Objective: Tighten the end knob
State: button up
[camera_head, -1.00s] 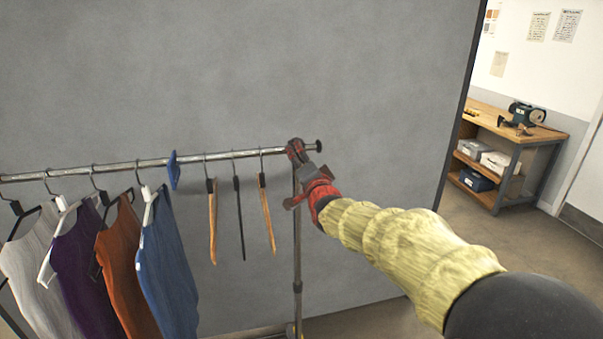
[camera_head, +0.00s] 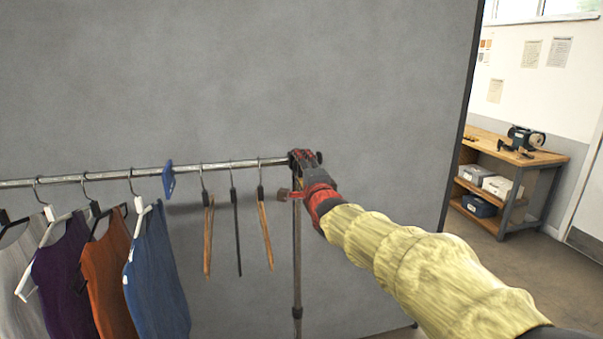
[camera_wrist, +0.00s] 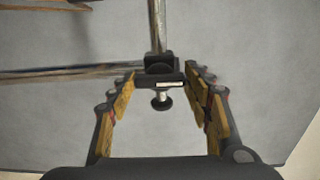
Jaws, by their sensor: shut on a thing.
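The end knob (camera_wrist: 162,101) is a small round metal knob on a short stem. In the wrist view it sticks out of the black corner fitting (camera_wrist: 160,68) at the rail's end, between my fingers with a gap on both sides. My gripper (camera_wrist: 160,77) has its tips at the two sides of this fitting and is shut on it. In the head view my gripper (camera_head: 303,158) is at the right end of the clothes rail (camera_head: 110,175), over the top of the upright post (camera_head: 297,250). There it covers the fitting and most or all of the knob.
Bare hangers (camera_head: 236,225) hang just left of my gripper. A blue divider (camera_head: 168,181) and several garments (camera_head: 155,275) hang further left. A grey panel (camera_head: 300,70) stands close behind the rail. A workbench (camera_head: 530,158) with a machine is at the far right.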

dwell(0.3)
jog(key=o, duration=1)
jog(key=shift+o, duration=0.8)
jog(key=v, duration=1.2)
